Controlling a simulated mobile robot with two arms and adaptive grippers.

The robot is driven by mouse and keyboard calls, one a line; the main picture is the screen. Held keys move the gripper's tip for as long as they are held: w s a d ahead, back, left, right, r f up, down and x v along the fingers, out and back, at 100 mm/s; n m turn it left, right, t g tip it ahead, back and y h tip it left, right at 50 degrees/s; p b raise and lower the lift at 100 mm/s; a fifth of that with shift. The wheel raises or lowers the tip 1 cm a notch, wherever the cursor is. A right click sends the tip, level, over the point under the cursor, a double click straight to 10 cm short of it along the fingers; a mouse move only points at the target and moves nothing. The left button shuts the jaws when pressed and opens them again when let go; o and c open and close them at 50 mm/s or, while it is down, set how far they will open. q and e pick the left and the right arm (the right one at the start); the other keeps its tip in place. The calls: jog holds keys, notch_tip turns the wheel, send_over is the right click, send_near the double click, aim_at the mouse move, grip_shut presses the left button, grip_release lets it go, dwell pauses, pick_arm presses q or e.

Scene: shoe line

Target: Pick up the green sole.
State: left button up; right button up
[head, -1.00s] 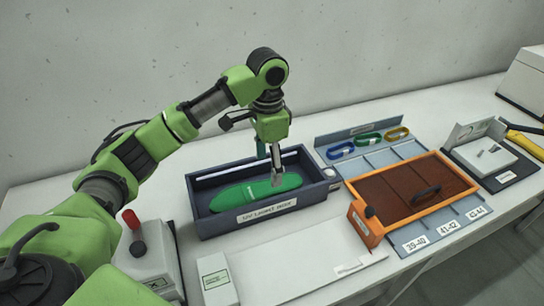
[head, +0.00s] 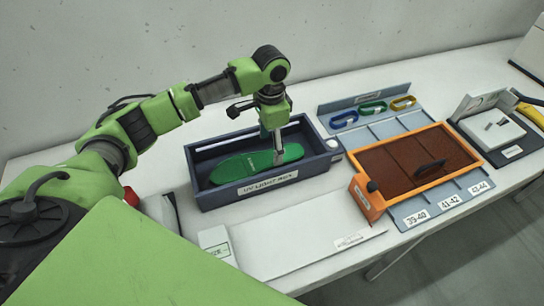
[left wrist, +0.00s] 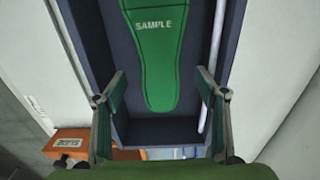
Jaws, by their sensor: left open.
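The green sole (head: 243,168) lies flat in the dark blue box (head: 199,198) with a printed label on its front. In the left wrist view the sole (left wrist: 158,50) shows the word SAMPLE, and its narrower end lies between my fingers. My left gripper (head: 272,152) points down over the right end of the sole. It is open, with one finger on each side of the sole's end in the left wrist view (left wrist: 160,76). I cannot tell how far the fingertips are above the sole. My right gripper is not in view.
The box walls stand close around the sole. To the right is an orange-framed brown cover (head: 408,180) on a blue-grey tray with size labels. Blue, green and yellow loops (head: 373,108) lie behind it. A white panel (head: 300,238) lies in front of the box.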

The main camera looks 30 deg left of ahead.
aim_at(272, 156)
pick_arm(q)
notch_tip(272, 156, down, 4)
jog(key=shift+w+f+p, duration=0.15)
jog(key=shift+f+p, duration=0.05)
jog(key=shift+p, duration=0.35)
jog(key=shift+r, duration=0.1)
jog(key=c, duration=1.4)
jog(key=shift+o, duration=0.2)
